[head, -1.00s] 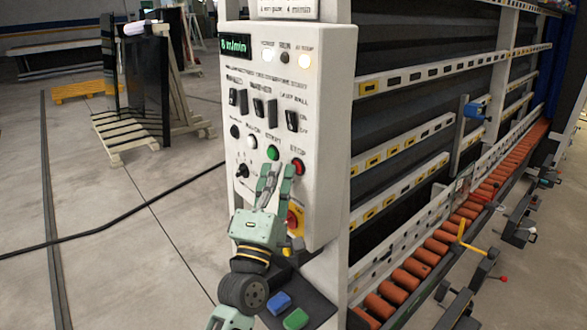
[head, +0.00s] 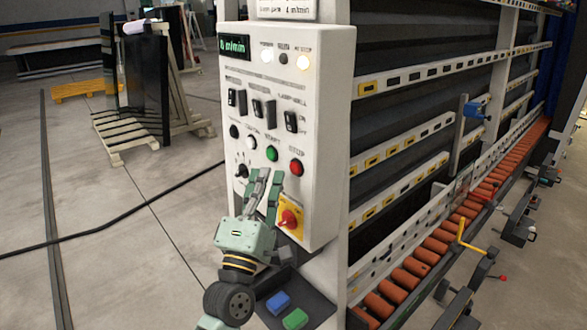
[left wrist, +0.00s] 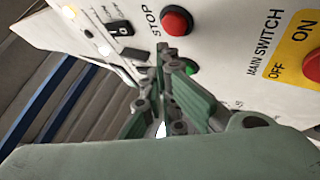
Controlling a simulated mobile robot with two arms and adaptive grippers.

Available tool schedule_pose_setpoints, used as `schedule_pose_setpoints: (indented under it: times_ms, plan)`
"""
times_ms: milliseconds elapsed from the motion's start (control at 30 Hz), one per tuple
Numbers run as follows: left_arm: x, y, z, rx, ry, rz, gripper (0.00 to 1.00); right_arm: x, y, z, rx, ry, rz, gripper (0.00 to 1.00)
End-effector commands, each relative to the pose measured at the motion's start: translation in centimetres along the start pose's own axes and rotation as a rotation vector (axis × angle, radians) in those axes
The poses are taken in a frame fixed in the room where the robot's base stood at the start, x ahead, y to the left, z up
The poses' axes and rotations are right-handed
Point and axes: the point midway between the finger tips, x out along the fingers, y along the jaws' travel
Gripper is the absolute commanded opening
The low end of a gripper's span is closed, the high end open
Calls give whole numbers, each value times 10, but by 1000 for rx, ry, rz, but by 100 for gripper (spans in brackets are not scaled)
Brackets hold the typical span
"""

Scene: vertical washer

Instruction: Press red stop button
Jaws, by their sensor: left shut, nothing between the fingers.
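The red stop button (head: 296,168) sits on the white control panel (head: 335,130), at the right end of the lower button row. It also shows in the left wrist view (left wrist: 176,21), beside the word STOP. My left gripper (head: 266,178) is shut and empty. In the head view its fingertips are below and left of the stop button, with a gap between them. The green start button (head: 272,154) is just above the fingertips; in the left wrist view it is partly hidden behind the fingers. My right gripper is not in view.
A red main switch on a yellow plate (head: 291,211) is close to the right of my left gripper. Black switches (head: 237,101) and a black knob (head: 242,171) are on the panel. A dark shelf (head: 318,305) with blue and green blocks juts out below.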

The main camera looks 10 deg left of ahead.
Motion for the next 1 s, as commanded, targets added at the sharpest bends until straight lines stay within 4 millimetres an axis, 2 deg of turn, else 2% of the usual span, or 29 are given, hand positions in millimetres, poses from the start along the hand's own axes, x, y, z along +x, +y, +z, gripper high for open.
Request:
schedule_pose_setpoints:
  times_ms: [400,1000]
  plan:
    - [-26,20,-19,-1,-1,0,0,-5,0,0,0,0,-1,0]
    - [-27,20,-19,-1,-1,1,0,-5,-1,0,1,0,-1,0]
